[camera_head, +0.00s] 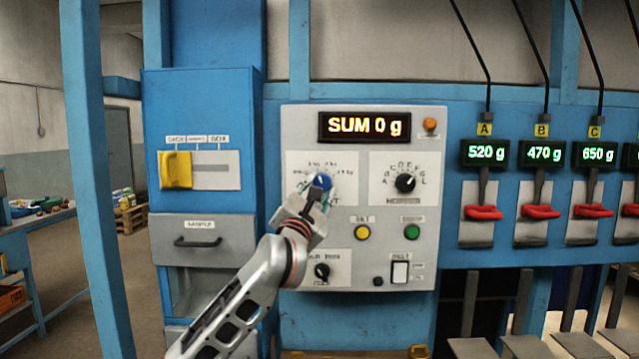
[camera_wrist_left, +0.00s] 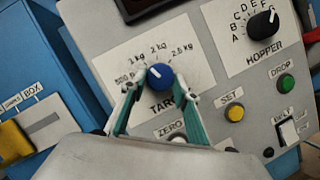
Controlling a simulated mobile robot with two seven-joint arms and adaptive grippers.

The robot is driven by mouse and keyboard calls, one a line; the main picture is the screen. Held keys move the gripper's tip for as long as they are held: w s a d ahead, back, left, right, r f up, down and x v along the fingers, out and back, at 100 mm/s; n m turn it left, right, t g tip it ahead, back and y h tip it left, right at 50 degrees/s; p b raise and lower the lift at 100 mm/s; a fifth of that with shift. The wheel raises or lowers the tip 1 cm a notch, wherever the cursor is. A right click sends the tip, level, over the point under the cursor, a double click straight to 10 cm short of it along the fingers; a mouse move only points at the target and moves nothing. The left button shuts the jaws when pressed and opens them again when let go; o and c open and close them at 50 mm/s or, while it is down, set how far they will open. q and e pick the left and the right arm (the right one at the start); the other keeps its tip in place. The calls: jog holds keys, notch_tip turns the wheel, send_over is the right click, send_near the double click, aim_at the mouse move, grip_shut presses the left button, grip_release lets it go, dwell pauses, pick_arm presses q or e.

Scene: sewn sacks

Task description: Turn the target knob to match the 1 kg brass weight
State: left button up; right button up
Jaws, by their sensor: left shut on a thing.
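The blue target knob (camera_head: 324,183) sits on the grey control panel, under the "SUM 0 g" display (camera_head: 364,126). My left gripper (camera_head: 319,192) reaches up from below and is shut on this knob. In the left wrist view, the gripper's teal fingers (camera_wrist_left: 159,86) stand on either side of the blue knob (camera_wrist_left: 160,76). The knob's small white mark points up and left, roughly toward the "1 kg" label (camera_wrist_left: 137,58). Labels for 500 g, 2 kg and 2.5 kg also ring it. I see no brass weight. My right gripper is not in view.
A black hopper knob (camera_head: 405,182) is right of the target knob. Below are a yellow set button (camera_head: 362,232), a green drop button (camera_head: 411,232) and a white switch (camera_head: 400,272). Red-handled stations A, B and C stand at right. A yellow slider (camera_head: 175,170) is at left.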

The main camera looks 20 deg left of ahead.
pick_arm(q)
jog(key=shift+m, duration=0.3)
jog(key=o, duration=1.1)
jog(key=v, duration=1.2)
jog(key=shift+a+r, duration=0.1)
